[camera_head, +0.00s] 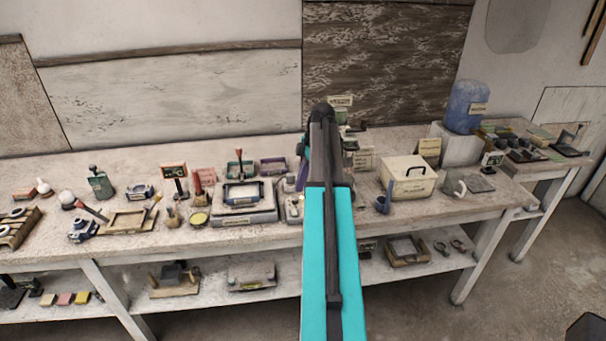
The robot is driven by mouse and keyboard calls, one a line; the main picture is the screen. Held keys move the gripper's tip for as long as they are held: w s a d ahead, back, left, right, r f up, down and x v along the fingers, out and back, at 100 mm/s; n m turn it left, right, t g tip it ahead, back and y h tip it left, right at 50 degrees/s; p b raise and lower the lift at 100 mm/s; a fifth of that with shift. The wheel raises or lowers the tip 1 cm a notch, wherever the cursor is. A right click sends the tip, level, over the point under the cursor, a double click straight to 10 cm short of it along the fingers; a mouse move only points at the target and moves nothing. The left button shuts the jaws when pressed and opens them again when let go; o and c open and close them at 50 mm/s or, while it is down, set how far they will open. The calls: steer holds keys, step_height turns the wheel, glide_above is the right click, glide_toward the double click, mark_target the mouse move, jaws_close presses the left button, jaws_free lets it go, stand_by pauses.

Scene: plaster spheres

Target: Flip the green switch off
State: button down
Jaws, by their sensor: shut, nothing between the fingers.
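A small dark green box (101,187) with a short upright lever and knob stands on the bench at the left, towards the back. It looks like the green switch, but it is too small to tell its on or off position. My arm rises through the middle of the head view, well to the right of the green box and apart from it. The fingers of my gripper do not show; the arm hides whatever is behind it.
The bench (330,222) is crowded. A framed tray (245,217), a cream box (408,190) and a blue water jug (466,106) stand along it. A small red-framed sign (174,170) stands right of the green box. A lower shelf (215,290) holds more items.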

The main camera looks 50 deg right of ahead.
steer(key=p, duration=0.2)
glide_above(296, 213)
steer(key=d, duration=0.1)
steer(key=f, duration=0.5)
steer(key=shift+w+d, duration=0.15)
steer(key=shift+w, duration=0.15)
steer(key=shift+s+a+f+p, duration=0.15)
steer(key=shift+f+p, duration=0.2)
steer(key=shift+f, duration=0.55)
steer(key=shift+s+a+f+p, duration=0.1)
steer(key=shift+f+p, duration=0.2)
steer(key=shift+f, duration=0.55)
steer(key=shift+f, duration=0.1)
steer(key=shift+s+a+f+t+b, duration=0.2)
steer(key=shift+f+t+b, duration=0.15)
steer(key=shift+b, duration=0.7)
steer(key=b, duration=0.1)
steer(key=h+b, duration=0.1)
steer(key=shift+s+a+f+t+b, duration=0.15)
steer(key=shift+s+f+t+b, duration=0.1)
steer(key=shift+f+t+b, duration=0.1)
steer(key=shift+r, duration=0.25)
steer(key=shift+w+d, duration=0.15)
steer(key=shift+d, duration=0.05)
